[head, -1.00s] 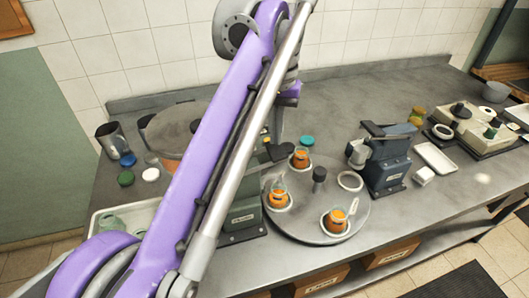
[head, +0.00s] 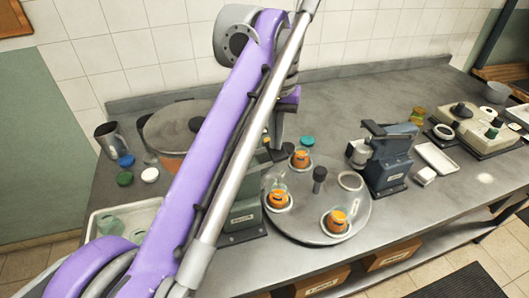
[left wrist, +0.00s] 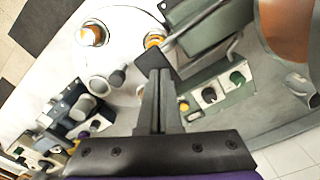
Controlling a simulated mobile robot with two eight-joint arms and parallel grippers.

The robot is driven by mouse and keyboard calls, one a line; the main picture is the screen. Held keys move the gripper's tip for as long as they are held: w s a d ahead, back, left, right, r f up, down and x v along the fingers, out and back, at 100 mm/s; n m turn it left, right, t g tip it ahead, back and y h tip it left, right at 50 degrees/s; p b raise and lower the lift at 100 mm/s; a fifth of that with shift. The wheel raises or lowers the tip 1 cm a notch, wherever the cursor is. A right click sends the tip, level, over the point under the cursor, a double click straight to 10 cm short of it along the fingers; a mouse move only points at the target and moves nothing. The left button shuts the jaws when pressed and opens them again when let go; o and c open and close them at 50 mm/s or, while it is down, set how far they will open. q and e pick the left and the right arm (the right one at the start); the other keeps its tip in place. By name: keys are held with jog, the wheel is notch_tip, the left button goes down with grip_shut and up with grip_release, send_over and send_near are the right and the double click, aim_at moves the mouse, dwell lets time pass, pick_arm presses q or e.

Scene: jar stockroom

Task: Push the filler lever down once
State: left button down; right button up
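The filler is the green machine (head: 246,208) beside the round turntable, partly hidden behind my left arm in the head view. In the left wrist view its green body (left wrist: 212,28) fills the top right. The filler lever's dark flat end (left wrist: 150,60) shows just beyond my fingertips. My left gripper (left wrist: 158,74) has its fingers together with nothing between them; I cannot tell whether they touch the lever. In the head view my arm hides most of the fingers. My right gripper is not in view.
The turntable (head: 318,232) holds jars with orange contents, including a front jar (head: 336,221), and a dark centre knob (head: 319,175). A blue-grey machine (head: 387,160) stands to the right. A tray (head: 437,158) lies beyond it. Loose lids, including a green one (head: 125,179), lie left.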

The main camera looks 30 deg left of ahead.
aim_at(277, 152)
pick_arm(q)
jog(key=shift+w+d+f+b, duration=0.15)
jog(key=shift+f+b, duration=1.1)
jog(key=shift+f, duration=1.1)
jog(key=shift+r, duration=0.2)
notch_tip(277, 152, up, 6)
jog(key=p, duration=0.6)
jog(key=shift+r, duration=0.1)
notch_tip(277, 152, up, 5)
jog(key=p, duration=0.4)
